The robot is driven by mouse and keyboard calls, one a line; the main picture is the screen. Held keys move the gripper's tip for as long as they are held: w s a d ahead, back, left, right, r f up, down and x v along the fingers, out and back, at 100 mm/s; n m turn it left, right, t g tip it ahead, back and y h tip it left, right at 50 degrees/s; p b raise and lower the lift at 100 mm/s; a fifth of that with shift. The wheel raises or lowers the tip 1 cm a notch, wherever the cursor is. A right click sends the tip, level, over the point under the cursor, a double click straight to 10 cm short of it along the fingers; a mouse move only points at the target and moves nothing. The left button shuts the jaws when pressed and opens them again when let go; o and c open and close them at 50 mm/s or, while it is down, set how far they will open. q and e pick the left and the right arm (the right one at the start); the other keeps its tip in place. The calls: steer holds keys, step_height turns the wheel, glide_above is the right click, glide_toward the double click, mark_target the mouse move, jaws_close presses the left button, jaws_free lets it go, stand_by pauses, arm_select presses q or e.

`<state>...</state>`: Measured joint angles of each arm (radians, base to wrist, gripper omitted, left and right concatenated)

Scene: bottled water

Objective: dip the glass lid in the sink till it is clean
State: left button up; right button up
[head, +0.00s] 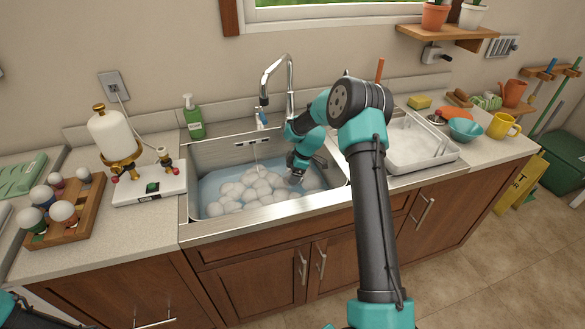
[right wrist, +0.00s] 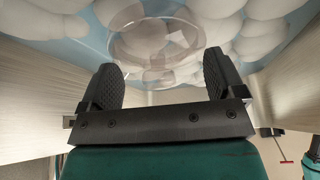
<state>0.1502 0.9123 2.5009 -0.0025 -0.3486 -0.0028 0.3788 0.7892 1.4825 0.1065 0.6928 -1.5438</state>
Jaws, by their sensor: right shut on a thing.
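The clear glass lid (right wrist: 157,48) shows at the fingertips of my right gripper (right wrist: 164,76) in the right wrist view. The gripper is shut on it, low over the foam. In the head view my right gripper (head: 298,172) is inside the sink (head: 193,200), at the right part of the basin, and the lid is hard to make out there. The sink holds bluish water with white foam (head: 252,188). Whether the lid is under the water, or has dirt on it, I cannot tell. Of my left arm only a part shows at the bottom left corner.
A faucet (head: 289,85) rises behind the sink, close to my right arm. A green soap bottle (head: 194,118) stands behind its left corner. A white drying tray (head: 415,150) is to the right, and a white tank on a stand (head: 118,140) is to the left.

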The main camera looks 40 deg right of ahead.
steer(key=shift+f, duration=4.75)
stand_by(0.8)
steer(key=shift+r, duration=12.85)
